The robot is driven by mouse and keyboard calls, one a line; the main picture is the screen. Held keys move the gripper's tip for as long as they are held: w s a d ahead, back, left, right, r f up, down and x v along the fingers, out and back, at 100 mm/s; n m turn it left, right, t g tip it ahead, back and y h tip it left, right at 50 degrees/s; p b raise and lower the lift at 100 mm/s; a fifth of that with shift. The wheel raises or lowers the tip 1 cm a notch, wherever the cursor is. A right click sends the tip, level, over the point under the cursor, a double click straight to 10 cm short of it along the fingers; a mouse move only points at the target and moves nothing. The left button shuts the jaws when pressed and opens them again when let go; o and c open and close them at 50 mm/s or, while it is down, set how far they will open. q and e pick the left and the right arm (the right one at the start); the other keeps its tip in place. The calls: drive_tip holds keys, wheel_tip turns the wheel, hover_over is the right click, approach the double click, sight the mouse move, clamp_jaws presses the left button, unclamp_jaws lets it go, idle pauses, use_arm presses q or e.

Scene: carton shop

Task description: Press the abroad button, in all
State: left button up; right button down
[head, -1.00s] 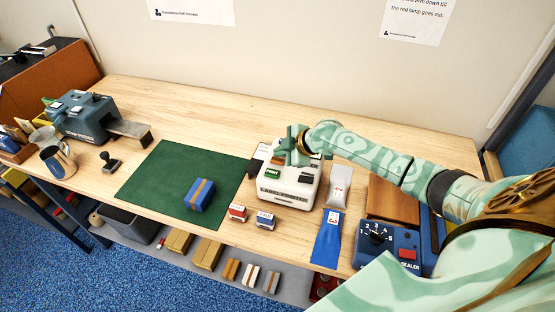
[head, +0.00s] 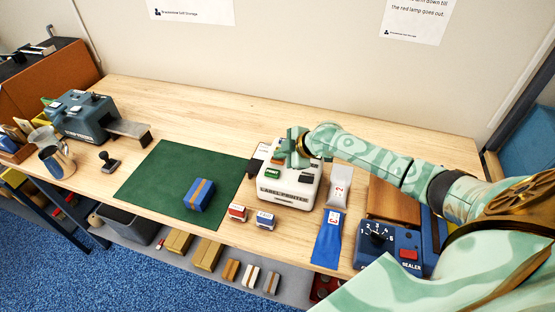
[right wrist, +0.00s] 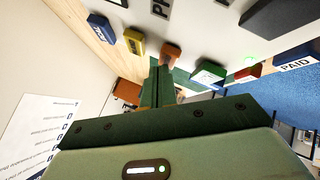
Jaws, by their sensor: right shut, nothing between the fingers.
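The label printer (head: 290,192) is a white machine right of the green mat, with coloured buttons on its top. In the right wrist view its top holds a blue button (right wrist: 101,28), a yellow button (right wrist: 134,41), an orange button (right wrist: 170,56) and a green button (right wrist: 208,72). I cannot read which one says abroad. My right gripper (head: 292,155) is shut and empty over the printer top. In the right wrist view its fingertips (right wrist: 158,72) are close to the orange button; whether they touch it is unclear. My left gripper is not in view.
A blue parcel (head: 199,195) lies on the green mat (head: 150,180). Two small stamps (head: 238,212) stand in front of the printer. A grey pouch (head: 339,187), a blue pouch (head: 327,240) and the blue sealer (head: 385,245) are to the right. The table's back is clear.

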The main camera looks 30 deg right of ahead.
sight(281, 161)
drive_tip(key=shift+f, duration=0.4)
drive_tip(key=shift+r, duration=0.15)
idle(0.4)
drive_tip(key=shift+r+p, duration=0.6)
drive_tip(key=shift+r, duration=0.15)
wheel_tip(281, 161, up, 5)
drive_tip(key=p, duration=0.4)
drive_tip(key=shift+r+p, duration=0.1)
drive_tip(key=shift+p, duration=0.25)
idle(0.4)
